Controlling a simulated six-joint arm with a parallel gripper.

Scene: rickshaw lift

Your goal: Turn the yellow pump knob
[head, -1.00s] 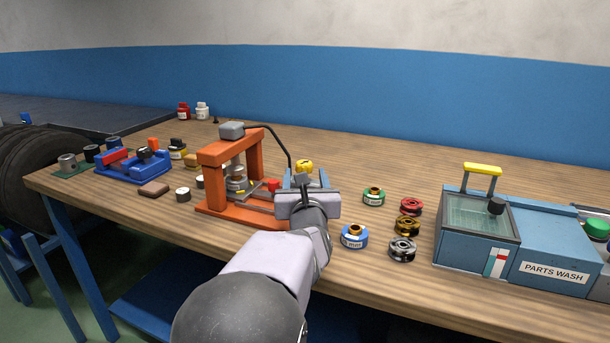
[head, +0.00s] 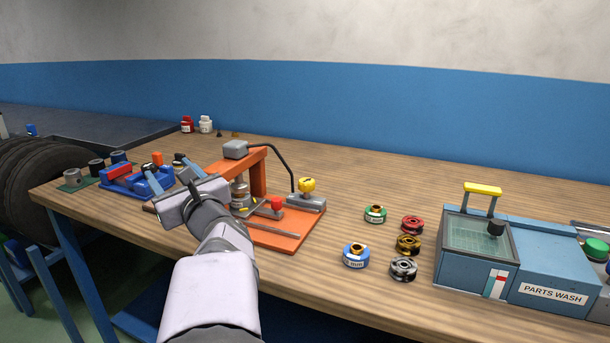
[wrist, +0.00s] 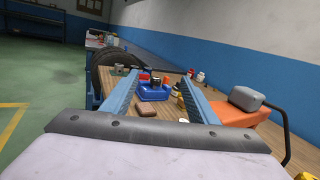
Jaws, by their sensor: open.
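The yellow pump knob (head: 307,185) sits on top of a small grey pump block (head: 306,203) at the right side of the orange press (head: 258,172). A black hose runs from the block up to the grey head (head: 235,150) of the press. A red knob (head: 277,203) stands just left of the pump. My gripper (head: 168,173) is open and empty, left of the press and well apart from the yellow knob. In the wrist view its two blue fingers (wrist: 160,80) point toward the blue fixture (wrist: 153,92). A yellow bit shows at that view's lower right corner.
The blue fixture also shows at the left in the head view (head: 125,183). Green (head: 375,213), blue (head: 356,255) and several other round parts stand right of the press. The parts wash tank (head: 480,245) is further right. The bench behind the pump is clear.

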